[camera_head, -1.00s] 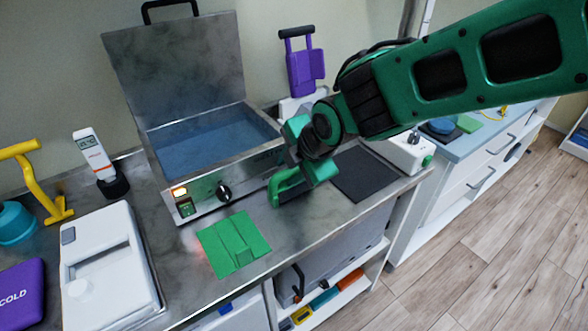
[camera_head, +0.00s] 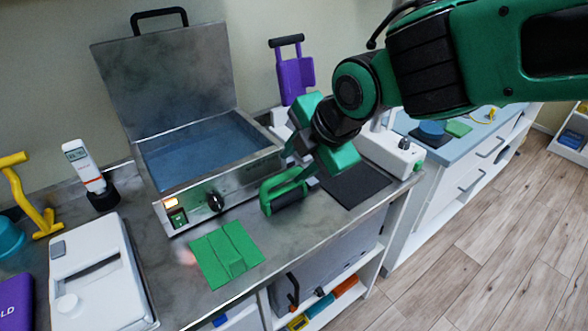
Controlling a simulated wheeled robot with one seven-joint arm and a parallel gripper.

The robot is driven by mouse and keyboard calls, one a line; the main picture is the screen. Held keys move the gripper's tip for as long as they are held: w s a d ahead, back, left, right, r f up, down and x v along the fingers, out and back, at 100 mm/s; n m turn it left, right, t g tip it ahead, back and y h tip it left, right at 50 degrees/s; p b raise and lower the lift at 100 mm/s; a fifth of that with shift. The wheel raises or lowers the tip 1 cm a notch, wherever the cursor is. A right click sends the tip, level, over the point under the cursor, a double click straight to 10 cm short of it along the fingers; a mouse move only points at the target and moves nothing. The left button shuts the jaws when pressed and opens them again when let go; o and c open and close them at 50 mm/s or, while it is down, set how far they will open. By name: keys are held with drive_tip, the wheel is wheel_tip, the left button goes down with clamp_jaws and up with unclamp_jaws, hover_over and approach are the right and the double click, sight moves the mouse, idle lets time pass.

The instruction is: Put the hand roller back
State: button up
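My gripper (camera_head: 308,178) is over the steel counter, to the right of the heated bath's front panel. It appears shut on the hand roller (camera_head: 268,192), a green frame with a dark cylinder. The roller is held tilted, pointing down and left, close above the counter; whether it touches the metal is unclear. Part of it is hidden by the gripper. A flat green pad (camera_head: 208,262) with a raised, grooved middle lies on the counter to the left of and nearer than the roller.
The open steel bath (camera_head: 150,205) stands just behind. A dark mat (camera_head: 358,187) and white device (camera_head: 390,150) lie to the right. A white box (camera_head: 95,275) and a thermometer (camera_head: 85,168) are at left. A purple holder (camera_head: 293,80) stands behind. Bare counter surrounds the green pad.

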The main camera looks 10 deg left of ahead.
drive_tip(key=shift+v, duration=1)
drive_tip(key=w+d+f+m+g+h, duration=0.1)
drive_tip(key=d+f+m+h, duration=0.15)
drive_tip(key=d+m, duration=1.05)
drive_tip(key=w+d+f+m+h, duration=0.1)
drive_tip(key=d+m+h, duration=0.25)
drive_tip(key=d, duration=1.75)
drive_tip(key=s+d+f+m+g, duration=0.1)
drive_tip(key=s+d+m, duration=0.7)
drive_tip(key=s+m, duration=0.1)
drive_tip(key=s+d+f+m+g+y, duration=0.1)
drive_tip(key=s+d+f+m+g, duration=0.1)
drive_tip(key=s+d+m, duration=0.6)
drive_tip(key=shift+s+d+f+m+g, duration=0.35)
drive_tip(key=shift+s+d, duration=0.15)
drive_tip(key=shift+s, duration=0.2)
